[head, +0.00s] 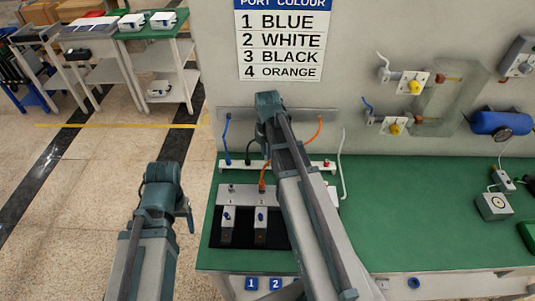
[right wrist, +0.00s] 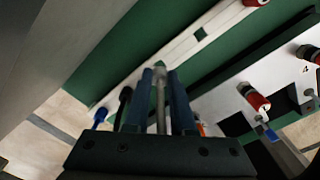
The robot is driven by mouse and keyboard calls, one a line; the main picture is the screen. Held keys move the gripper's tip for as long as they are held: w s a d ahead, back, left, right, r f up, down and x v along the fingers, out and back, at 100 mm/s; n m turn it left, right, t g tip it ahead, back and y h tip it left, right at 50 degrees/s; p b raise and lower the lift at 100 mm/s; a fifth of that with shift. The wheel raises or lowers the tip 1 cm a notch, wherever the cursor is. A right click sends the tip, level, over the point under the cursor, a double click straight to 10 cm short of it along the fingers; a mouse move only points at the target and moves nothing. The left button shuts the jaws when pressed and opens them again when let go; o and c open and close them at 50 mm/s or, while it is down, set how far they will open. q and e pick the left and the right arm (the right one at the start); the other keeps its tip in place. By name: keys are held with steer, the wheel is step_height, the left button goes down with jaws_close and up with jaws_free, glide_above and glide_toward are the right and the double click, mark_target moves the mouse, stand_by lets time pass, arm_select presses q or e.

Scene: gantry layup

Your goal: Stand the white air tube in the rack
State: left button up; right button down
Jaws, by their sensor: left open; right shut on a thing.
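My right gripper (right wrist: 160,78) is shut on a thin pale grey rod (right wrist: 160,105), seen between its dark fingers in the right wrist view. It looks like a tube in shadow; its ends are hidden. In the head view my right arm hides these fingers. A white tube (head: 344,165) shows as a curved length right of the arm; I cannot tell whether it joins the held piece. The white rack rail (head: 318,165) lies along the back of the green bench and also shows in the right wrist view (right wrist: 165,65). My left gripper (head: 186,208) is open and empty, left of the bench.
A blue tube (head: 227,132) and a black tube (head: 249,150) stand at the rail's left. A colour sign (head: 285,40) is on the wall. The bench's right side (head: 420,215) has free room.

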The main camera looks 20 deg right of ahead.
mark_target(266, 157)
steer(key=shift+f+b, duration=1.05)
steer(key=shift+f, duration=0.1)
steer(key=c, duration=0.7)
jaws_free()
steer(key=shift+r, duration=0.15)
step_height(266, 157, up, 12)
steer(key=p, duration=1.2)
steer(key=s+a+f+m+b, duration=0.1)
steer(key=s+a+m, duration=0.4)
steer(key=a+m, duration=0.1)
steer(key=s+a+f+m+b, duration=0.2)
steer(key=s+a+m, duration=0.2)
steer(key=a+m, duration=0.2)
steer(key=s+a+f+m+h+b, duration=0.1)
steer(key=s+a+f+m+b, duration=0.1)
steer(key=s+a+m, duration=0.3)
steer(key=shift+s+a+m, duration=0.15)
steer(key=shift+a+m, duration=0.1)
steer(key=shift+a, duration=0.95)
steer(key=shift+s+a+m, duration=0.15)
steer(key=shift+a+m, duration=0.1)
steer(key=shift+a, duration=0.95)
